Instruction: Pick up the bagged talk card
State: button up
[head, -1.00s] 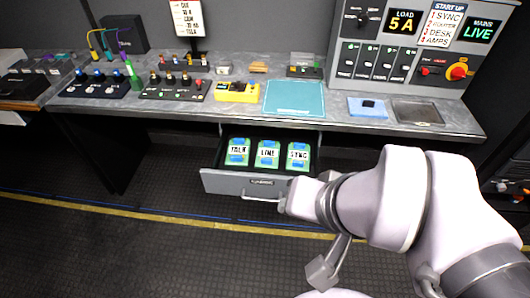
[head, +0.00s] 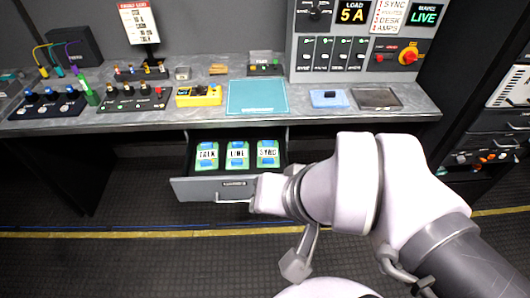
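The talk card (head: 206,155) lies in a green and blue bag at the left of an open drawer (head: 205,189) under the counter. Its label reads TALK. The line card (head: 237,155) and the sync card (head: 268,154) lie to its right in similar bags. The end of my arm, with my gripper (head: 266,194), is at the drawer's front right corner in the picture, close to the drawer's bar handle (head: 233,201). The fingers cannot be made out, so I cannot tell whether they touch the handle. The talk card is apart from my gripper.
The grey counter (head: 420,108) overhangs the back of the drawer. It bears a teal mat (head: 257,97), a yellow device (head: 199,95), a blue item (head: 328,98), a dark tray (head: 377,98) and switch boxes. A control panel (head: 361,45) stands behind. The floor before the drawer is clear.

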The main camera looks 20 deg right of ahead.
aim_at(207, 155)
jog(key=i+j, duration=0.2)
jog(key=i, duration=0.15)
jog(key=i+j, duration=0.15)
jog(key=i, duration=0.25)
jog(key=i+j+u, duration=0.1)
jog(key=i, duration=0.25)
jog(key=j, duration=0.1)
